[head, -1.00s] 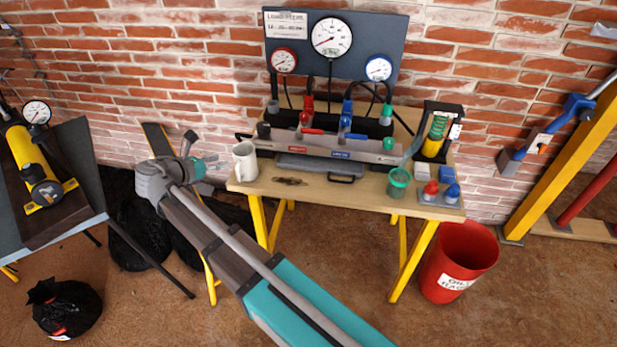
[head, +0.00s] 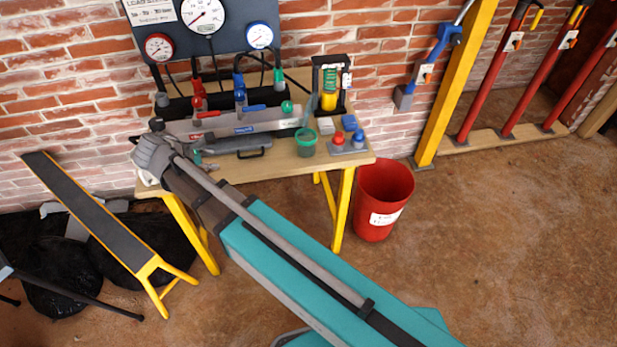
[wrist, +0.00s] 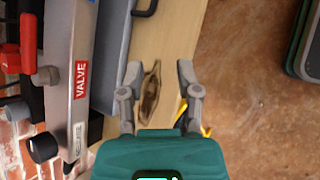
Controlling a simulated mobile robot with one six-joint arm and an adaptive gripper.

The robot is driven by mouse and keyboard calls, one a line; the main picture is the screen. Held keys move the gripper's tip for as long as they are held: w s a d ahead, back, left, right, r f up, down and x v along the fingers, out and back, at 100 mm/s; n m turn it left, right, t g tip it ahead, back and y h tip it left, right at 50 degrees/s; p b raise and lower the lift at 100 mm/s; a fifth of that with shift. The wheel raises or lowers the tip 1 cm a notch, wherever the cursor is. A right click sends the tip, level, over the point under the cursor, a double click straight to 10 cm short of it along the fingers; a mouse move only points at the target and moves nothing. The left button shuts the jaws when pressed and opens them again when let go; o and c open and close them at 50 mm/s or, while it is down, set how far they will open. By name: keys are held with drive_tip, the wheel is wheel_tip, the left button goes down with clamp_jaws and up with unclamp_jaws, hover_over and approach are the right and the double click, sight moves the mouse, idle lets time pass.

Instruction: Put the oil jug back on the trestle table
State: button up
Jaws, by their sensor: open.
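The trestle table (head: 290,165) has a pale wooden top and yellow legs and stands against the brick wall. A sliver of a white jug or mug (head: 147,179) shows at the table's left end, mostly hidden behind my arm; I cannot tell for sure that it is the oil jug. My gripper is over the left part of the tabletop, largely hidden by my wrist in the head view. In the wrist view my gripper (wrist: 158,72) is open, with nothing held. A dark brown oily patch or rag (wrist: 150,92) lies on the wood between and below the fingers.
The valve manifold (wrist: 70,70) and gauge board (head: 210,25) fill the table's back. A green pot (head: 306,142), a small pump (head: 330,85) and red and blue caps stand right. A red bin (head: 383,200) is beside the table, a narrow ramp (head: 90,210) left.

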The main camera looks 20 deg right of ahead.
drive_tip(key=s+d+f+m+g+y, duration=0.1)
drive_tip(key=s+d+m+y, duration=0.1)
drive_tip(key=d+m, duration=0.4)
drive_tip(key=s+d+f+m+g+y, duration=0.2)
drive_tip(key=s+d+m, duration=0.2)
drive_tip(key=d, duration=0.7)
drive_tip(key=s+d+f+m+g+y, duration=0.2)
drive_tip(key=s+d+m, duration=0.2)
drive_tip(key=d+m, duration=0.4)
drive_tip(key=shift+d+m+y, duration=0.4)
drive_tip(key=shift+d, duration=0.1)
